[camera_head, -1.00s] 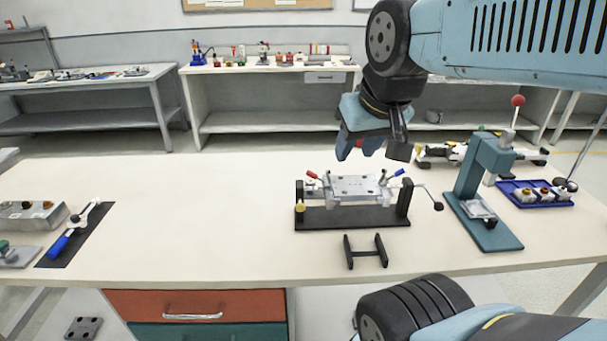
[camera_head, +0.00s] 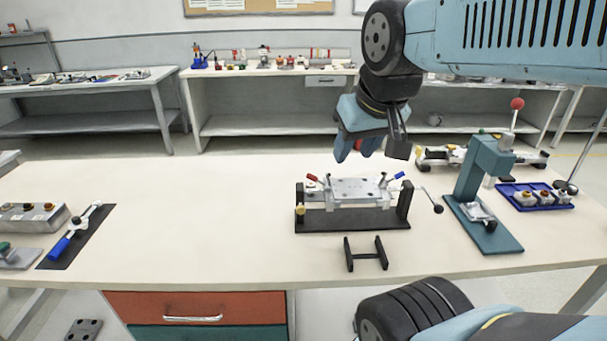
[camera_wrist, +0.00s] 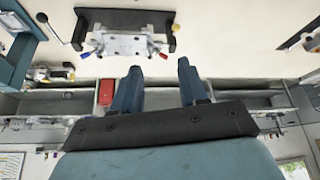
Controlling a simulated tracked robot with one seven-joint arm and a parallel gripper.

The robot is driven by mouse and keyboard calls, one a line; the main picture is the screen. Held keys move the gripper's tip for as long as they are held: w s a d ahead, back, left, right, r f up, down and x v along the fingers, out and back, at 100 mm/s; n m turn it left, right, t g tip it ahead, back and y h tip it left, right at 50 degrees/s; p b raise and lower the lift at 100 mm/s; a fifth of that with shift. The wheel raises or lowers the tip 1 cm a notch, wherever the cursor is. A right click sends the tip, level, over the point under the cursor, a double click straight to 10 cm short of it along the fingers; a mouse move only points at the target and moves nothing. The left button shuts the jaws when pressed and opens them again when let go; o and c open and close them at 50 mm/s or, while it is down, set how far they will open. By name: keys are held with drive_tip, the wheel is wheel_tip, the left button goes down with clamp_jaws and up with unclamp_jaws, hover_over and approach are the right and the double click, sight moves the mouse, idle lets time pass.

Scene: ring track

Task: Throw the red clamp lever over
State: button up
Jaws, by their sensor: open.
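The red clamp lever (camera_head: 312,177) is a small red-tipped handle at the left end of a metal fixture plate (camera_head: 355,188). A blue-tipped lever (camera_head: 398,176) is at the plate's right end. The plate sits between black uprights on a dark base (camera_head: 350,219). In the wrist view the picture is inverted, and the red lever (camera_wrist: 163,56) is right of the blue lever (camera_wrist: 86,54). My gripper (camera_head: 359,152) is open and empty, above and behind the fixture, apart from both levers. Its two blue fingers (camera_wrist: 157,82) show in the wrist view.
A crank with a black knob (camera_head: 437,208) sticks out right of the fixture. A small black stand (camera_head: 366,253) is in front. A teal press (camera_head: 488,190) and a blue tray (camera_head: 535,197) stand right. A blue-handled clamp (camera_head: 75,235) lies left. The bench between is clear.

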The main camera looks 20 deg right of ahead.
drive_tip(key=w+a+n+g+h, duration=0.1)
drive_tip(key=w+n+g+h, duration=0.15)
drive_tip(key=w+n, duration=0.6)
drive_tip(key=n+g+h, duration=0.2)
drive_tip(key=n+g, duration=0.1)
drive_tip(key=n, duration=0.2)
approach(316, 180)
drive_tip(key=shift+m, duration=0.25)
drive_tip(key=x, duration=0.4)
drive_tip(key=w+a+x, duration=0.1)
drive_tip(key=x, duration=0.2)
drive_tip(key=shift+w+f, duration=0.1)
drive_tip(key=shift+f, duration=0.25)
clamp_jaws()
